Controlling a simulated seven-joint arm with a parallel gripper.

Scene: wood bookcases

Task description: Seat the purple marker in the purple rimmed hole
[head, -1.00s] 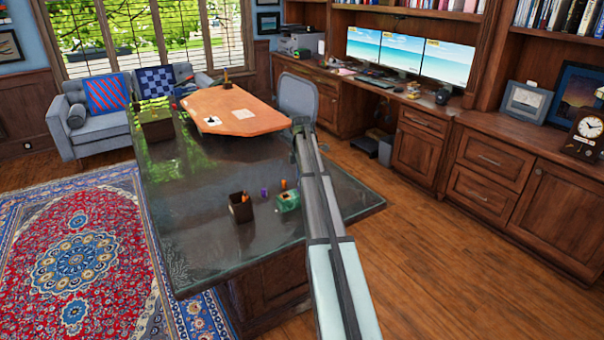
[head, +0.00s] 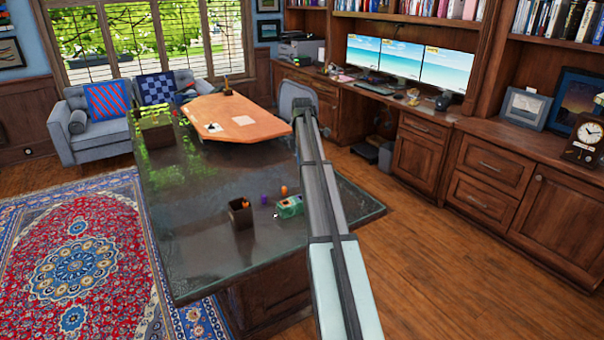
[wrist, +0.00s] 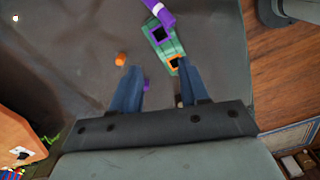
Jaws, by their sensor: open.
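A small purple marker (head: 264,199) stands on the dark desk, left of the green block; it shows in the wrist view (wrist: 146,85) between my fingers, but apart from them. An orange marker (head: 283,190) stands behind it, also in the wrist view (wrist: 120,59). The green block (head: 290,207) has a purple rimmed hole (wrist: 159,34) and an orange rimmed hole (wrist: 174,64). A larger purple piece with a pale band (wrist: 163,12) overlaps its end; I cannot tell whether it is seated. My gripper (wrist: 157,85) is open and empty; the head view hides it.
A dark open box (head: 241,213) stands left of the purple marker. An orange board (head: 228,117) with papers lies across the desk's far part. The desk edge and wood floor are close at the right in the wrist view. Bare desk lies left of the box.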

